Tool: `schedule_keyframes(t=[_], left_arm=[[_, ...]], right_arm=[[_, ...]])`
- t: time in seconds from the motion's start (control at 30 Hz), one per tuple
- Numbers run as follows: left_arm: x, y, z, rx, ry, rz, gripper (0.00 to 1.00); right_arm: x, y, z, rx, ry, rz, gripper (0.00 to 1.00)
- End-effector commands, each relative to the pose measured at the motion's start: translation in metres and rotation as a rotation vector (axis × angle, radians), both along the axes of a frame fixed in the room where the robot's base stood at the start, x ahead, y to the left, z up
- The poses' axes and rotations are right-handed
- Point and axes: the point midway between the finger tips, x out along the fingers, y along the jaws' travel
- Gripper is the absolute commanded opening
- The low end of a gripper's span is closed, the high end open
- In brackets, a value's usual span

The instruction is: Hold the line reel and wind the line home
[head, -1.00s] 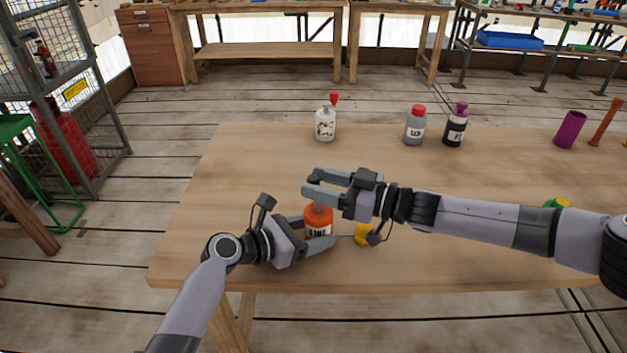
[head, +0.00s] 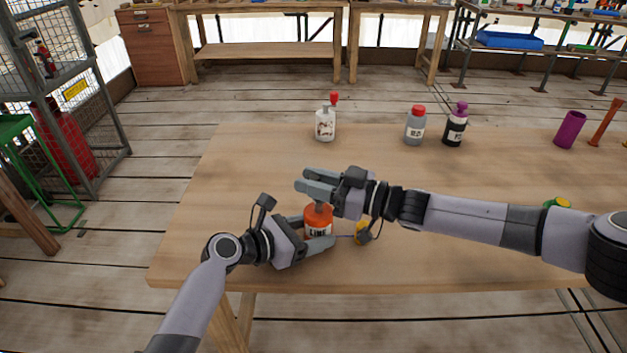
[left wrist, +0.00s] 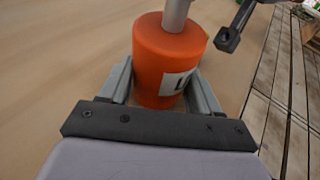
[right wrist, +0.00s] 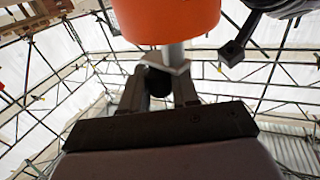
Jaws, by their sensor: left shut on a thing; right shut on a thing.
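The orange line reel (head: 318,218) with a white label stands near the front of the table. It also shows in the left wrist view (left wrist: 165,60). My left gripper (head: 319,231) is shut around its sides. A grey shaft (left wrist: 176,14) rises from the reel's top. My right gripper (head: 303,181) is above the reel. In the right wrist view its fingers are shut around a dark crank knob (right wrist: 160,82) beside the shaft. A thin line runs right from the reel toward a yellow piece (head: 361,229), which is partly hidden by my right wrist.
A white bottle with a red top (head: 325,124), a grey bottle (head: 415,126) and a dark bottle with a purple top (head: 455,126) stand at the back of the table (head: 250,170). A purple cup (head: 569,130) stands far right. The table's left part is clear.

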Motion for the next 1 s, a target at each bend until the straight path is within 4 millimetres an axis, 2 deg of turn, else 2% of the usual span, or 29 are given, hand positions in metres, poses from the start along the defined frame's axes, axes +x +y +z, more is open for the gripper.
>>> schedule_keyframes(t=[1.0], left_arm=[[-0.0007, -0.0015, 0.0, 0.0, 0.001, -0.003, 0.46]], right_arm=[[-0.003, -0.0009, 0.0019, 0.001, -0.001, -0.389, 0.0]])
